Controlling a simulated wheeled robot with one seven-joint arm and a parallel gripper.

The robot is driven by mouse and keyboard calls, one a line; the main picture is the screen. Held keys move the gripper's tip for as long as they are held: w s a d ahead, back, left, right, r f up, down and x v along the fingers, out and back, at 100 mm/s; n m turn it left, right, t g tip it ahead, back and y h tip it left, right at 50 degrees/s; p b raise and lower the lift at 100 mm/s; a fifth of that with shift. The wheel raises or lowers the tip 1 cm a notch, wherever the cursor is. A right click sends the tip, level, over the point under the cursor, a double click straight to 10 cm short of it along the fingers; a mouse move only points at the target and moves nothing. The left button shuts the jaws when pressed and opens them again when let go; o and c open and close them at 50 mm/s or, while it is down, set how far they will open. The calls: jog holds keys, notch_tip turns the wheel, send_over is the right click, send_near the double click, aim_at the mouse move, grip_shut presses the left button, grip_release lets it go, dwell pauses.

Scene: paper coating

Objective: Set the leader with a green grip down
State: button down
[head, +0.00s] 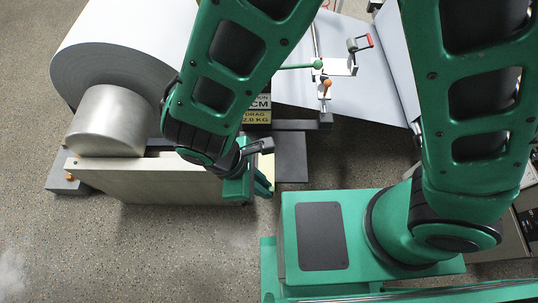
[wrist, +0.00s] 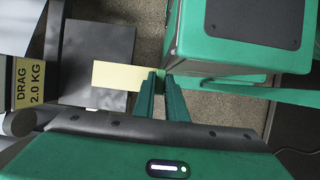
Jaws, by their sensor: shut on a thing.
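The leader (wrist: 120,75) is a pale yellow strip, and a bit of its green grip (wrist: 161,72) shows between the fingertips in the wrist view. My gripper (wrist: 161,80) is shut on the green grip. The strip points left from the fingers, and its far end overlaps a dark grey plate (wrist: 98,45) in this view. I cannot tell whether it touches the plate. In the head view my gripper (head: 262,186) hangs beside the right end of a beige block, and only a small part of the leader (head: 266,166) shows behind it.
A large paper roll (head: 115,55) with a metal core (head: 108,122) stands at left above the beige block (head: 150,182). The dark plate (head: 291,158) lies right of my gripper. A yellow drag label (wrist: 34,82) is nearby. Speckled floor (head: 150,250) is open in front.

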aim_at(270, 159)
jog(key=shift+s, duration=0.1)
jog(key=w+f, duration=0.2)
jog(key=w, duration=0.1)
jog(key=w+d+f, duration=0.1)
jog(key=w+f, duration=0.1)
jog(key=w, duration=0.2)
jog(key=w+d+f, duration=0.1)
jog(key=w+f, duration=0.2)
jog(key=w, duration=0.1)
jog(key=shift+w, duration=0.15)
jog(key=shift+w+f, duration=0.1)
jog(key=shift+f, duration=1.9)
jog(key=c, duration=1.8)
grip_release()
jog(key=shift+f, duration=0.1)
jog(key=v, duration=1.2)
